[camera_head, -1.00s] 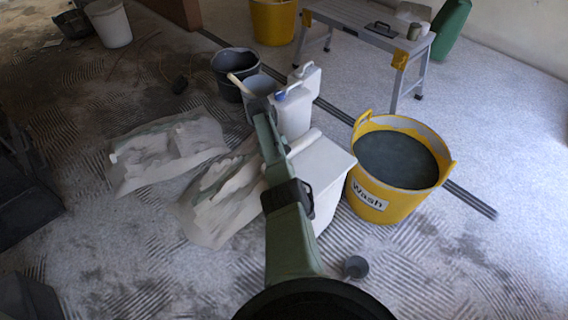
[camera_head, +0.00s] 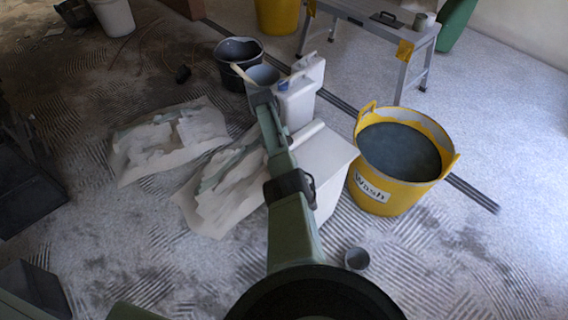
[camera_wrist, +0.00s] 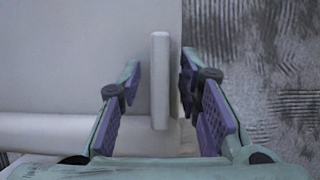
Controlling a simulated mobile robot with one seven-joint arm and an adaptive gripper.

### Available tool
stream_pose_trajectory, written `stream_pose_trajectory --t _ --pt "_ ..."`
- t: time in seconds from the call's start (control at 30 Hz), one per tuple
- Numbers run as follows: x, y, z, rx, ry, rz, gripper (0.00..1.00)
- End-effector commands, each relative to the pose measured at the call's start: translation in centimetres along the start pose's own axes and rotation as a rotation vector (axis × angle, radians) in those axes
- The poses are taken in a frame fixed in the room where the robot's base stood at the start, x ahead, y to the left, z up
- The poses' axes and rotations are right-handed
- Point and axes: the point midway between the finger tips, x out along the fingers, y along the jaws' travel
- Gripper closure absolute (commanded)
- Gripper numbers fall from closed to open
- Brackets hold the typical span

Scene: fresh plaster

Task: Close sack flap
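A pale box-shaped thing (camera_head: 328,165), which looks like the sack with the flap, stands just right of my arm, left of the yellow tub. A pale roll (camera_head: 305,136) lies along its far edge. In the wrist view its flat pale surface (camera_wrist: 70,60) fills the left, with a rolled edge (camera_wrist: 50,132) below. A narrow pale tab (camera_wrist: 159,75) stands out at the right edge of this surface. My gripper (camera_wrist: 160,72) is open, with one purple-padded finger on each side of the tab and a gap at least on the left. In the head view the fingers are hidden.
The yellow Wash tub (camera_head: 398,165) stands close on the right. White jugs (camera_head: 297,103) and dark buckets (camera_head: 238,62) stand behind. Two crumpled pale sheets or sacks (camera_head: 172,140) (camera_head: 215,200) lie left. A small grey cup (camera_head: 356,259) is on the floor nearby.

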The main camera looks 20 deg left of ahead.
Motion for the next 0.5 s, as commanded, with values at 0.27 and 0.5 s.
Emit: stream_pose_trajectory --t 0.27,0.5 --pt "-3.1 0.1 -0.1 0.0 0.004 0.003 0.68" --pt "-8.3 0.1 -0.1 0.0 0.002 0.002 0.68"
